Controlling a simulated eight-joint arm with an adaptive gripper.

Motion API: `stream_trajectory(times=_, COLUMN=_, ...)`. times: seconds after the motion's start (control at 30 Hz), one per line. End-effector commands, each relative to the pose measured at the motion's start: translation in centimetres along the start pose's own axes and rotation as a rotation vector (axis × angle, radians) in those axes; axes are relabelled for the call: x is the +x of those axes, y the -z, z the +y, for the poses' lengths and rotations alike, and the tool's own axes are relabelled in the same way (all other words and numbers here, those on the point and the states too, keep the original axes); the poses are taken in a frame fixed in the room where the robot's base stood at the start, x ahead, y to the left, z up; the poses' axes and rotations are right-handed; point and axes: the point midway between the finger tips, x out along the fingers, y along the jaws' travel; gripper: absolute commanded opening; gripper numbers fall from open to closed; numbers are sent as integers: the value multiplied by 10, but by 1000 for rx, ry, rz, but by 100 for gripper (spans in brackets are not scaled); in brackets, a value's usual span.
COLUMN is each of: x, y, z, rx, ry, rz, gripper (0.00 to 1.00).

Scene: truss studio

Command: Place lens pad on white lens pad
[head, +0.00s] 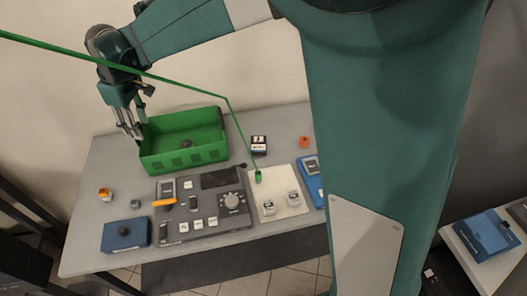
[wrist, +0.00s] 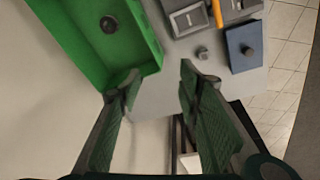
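My gripper (head: 131,128) is at the left end of the green crate, above the table. In the wrist view its two fingers (wrist: 155,82) are apart with nothing between them. A dark round piece (head: 187,144) lies inside the green crate (head: 183,157); it also shows in the wrist view (wrist: 108,24). A flat white pad (head: 281,184) lies on the table right of the control panel, with two small grey-white pieces (head: 293,198) on it. I cannot tell which piece is the lens pad, or whether this is the white lens pad.
A control panel (head: 203,213) fills the table's middle front. A blue box (head: 112,240) with a dark knob, a small grey piece (head: 135,204) and an orange item (head: 105,194) are at left. A green line (head: 237,124) runs to the white pad. A blue device (head: 311,170) is at right.

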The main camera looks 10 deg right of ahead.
Motion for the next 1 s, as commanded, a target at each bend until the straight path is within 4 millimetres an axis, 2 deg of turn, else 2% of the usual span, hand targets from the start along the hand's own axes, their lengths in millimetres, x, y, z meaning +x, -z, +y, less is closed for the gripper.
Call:
stream_trajectory(times=0.03, x=-8, y=-14, z=5, rx=24, ry=-6, rz=6, gripper=35)
stream_trajectory(times=0.5, x=-70, y=-128, z=33, rx=249, ry=-72, rz=73, gripper=35)
stream_trajectory(times=1.0, x=-114, y=-249, z=34, rx=485, ry=-144, rz=148, gripper=35)
